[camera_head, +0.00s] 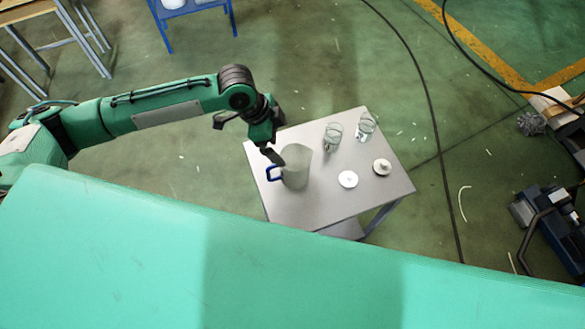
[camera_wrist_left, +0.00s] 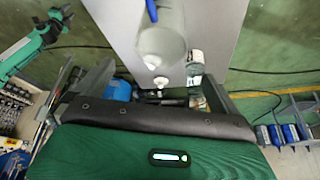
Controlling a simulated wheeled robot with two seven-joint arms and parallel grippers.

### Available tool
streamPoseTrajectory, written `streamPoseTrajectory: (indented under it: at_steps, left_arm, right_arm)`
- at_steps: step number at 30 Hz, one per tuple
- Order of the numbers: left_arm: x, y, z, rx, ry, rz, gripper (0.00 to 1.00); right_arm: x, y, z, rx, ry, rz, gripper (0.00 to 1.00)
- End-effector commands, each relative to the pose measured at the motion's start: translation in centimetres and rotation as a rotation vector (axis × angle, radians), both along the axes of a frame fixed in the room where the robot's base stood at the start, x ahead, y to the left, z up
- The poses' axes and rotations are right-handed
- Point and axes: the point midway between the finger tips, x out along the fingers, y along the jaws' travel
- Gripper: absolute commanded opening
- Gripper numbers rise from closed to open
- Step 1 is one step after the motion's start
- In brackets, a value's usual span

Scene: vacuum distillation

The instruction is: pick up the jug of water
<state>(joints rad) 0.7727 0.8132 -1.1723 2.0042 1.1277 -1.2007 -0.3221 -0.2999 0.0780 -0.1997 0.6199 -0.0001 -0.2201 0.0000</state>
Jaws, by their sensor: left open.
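My left gripper (camera_head: 272,155) is open and empty, above and just left of the jug near the handle. In the left wrist view the jug (camera_wrist_left: 161,38) and its blue handle (camera_wrist_left: 152,10) show at the top, beyond the spread fingers. I cannot tell whether a finger touches the jug.
Two glass vessels, one (camera_head: 333,136) nearer the jug and one (camera_head: 366,124) farther right, stand along the table's back. A white disc (camera_head: 348,179) and a white knobbed piece (camera_head: 382,167) lie to the jug's right. The table's front left is bare.

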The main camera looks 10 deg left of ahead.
Motion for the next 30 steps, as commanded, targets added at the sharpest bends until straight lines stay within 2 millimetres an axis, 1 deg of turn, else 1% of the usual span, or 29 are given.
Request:
streamPoseTrajectory:
  at_steps: [1, 3, 5, 7, 15, 18, 23, 26, 30]
  left_arm:
    - [0.4, 0.6, 0.1, 0.008, 0.001, 0.003, 1.00]
    - [0.6, 0.9, 0.2, 0.010, 0.006, 0.005, 1.00]
    - [0.7, 0.9, -0.1, 0.011, 0.009, 0.005, 1.00]
    - [0.7, 0.6, -0.7, 0.011, 0.011, 0.005, 1.00]
    - [1.0, -1.4, -5.4, 0.011, 0.009, 0.004, 1.00]
    - [1.1, -1.9, -6.8, 0.010, 0.010, 0.005, 1.00]
    - [1.2, -2.2, -7.8, 0.012, 0.008, 0.004, 1.00]
    - [1.1, -2.4, -8.3, 0.011, 0.009, 0.006, 1.00]
    - [0.8, -3.0, -10.0, 0.012, 0.010, 0.005, 1.00]
  right_arm:
    - [0.0, -0.1, 0.0, -0.001, 0.000, 0.000, 0.36]
    - [0.0, -0.2, 0.0, -0.002, 0.000, 0.001, 0.36]
    - [0.0, -0.2, 0.2, -0.002, 0.000, 0.001, 0.36]
    - [0.0, -0.3, 0.5, -0.003, 0.000, 0.001, 0.36]
    - [0.0, -0.4, 2.0, -0.004, 0.000, 0.001, 0.36]
    - [0.0, -0.4, 2.3, -0.004, 0.000, 0.001, 0.36]
    - [0.0, -0.3, 2.5, -0.003, 0.000, 0.002, 0.36]
    - [0.0, -0.3, 3.2, -0.003, 0.000, 0.002, 0.36]
    - [0.0, -0.3, 4.7, -0.003, 0.000, 0.001, 0.36]
